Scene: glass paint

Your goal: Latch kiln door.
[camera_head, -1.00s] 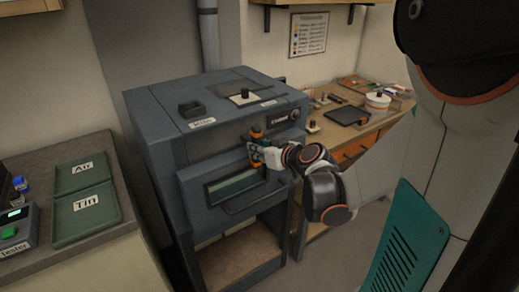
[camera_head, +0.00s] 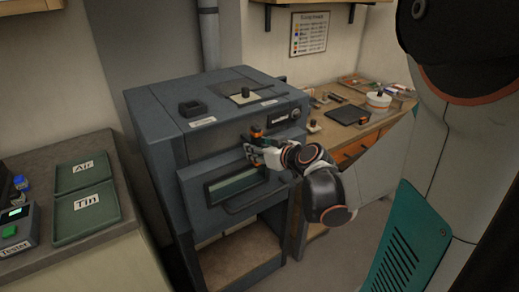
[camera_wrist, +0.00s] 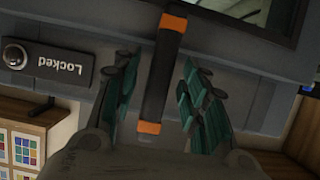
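The blue-grey kiln (camera_head: 165,125) stands in the middle of the head view. Its front door (camera_head: 200,197) has a glass window (camera_head: 237,186) and a bar handle, and looks up against the kiln body. The latch lever is a black bar with orange ends; it stands upright above the window and shows large in the wrist view (camera_wrist: 163,80). A sign beside it reads "Locked" (camera_wrist: 62,66), upside down. My gripper (camera_wrist: 163,100) is open, its teal-padded fingers on either side of the lever with gaps on both sides. In the head view my gripper (camera_head: 264,150) partly hides the lever.
On the left counter are green trays marked Air (camera_head: 82,172) and Tin (camera_head: 87,216) and a tester (camera_head: 17,230). A wooden bench (camera_head: 335,135) with a dark tray and white pot stands right of the kiln. The kiln's lower shelf is empty.

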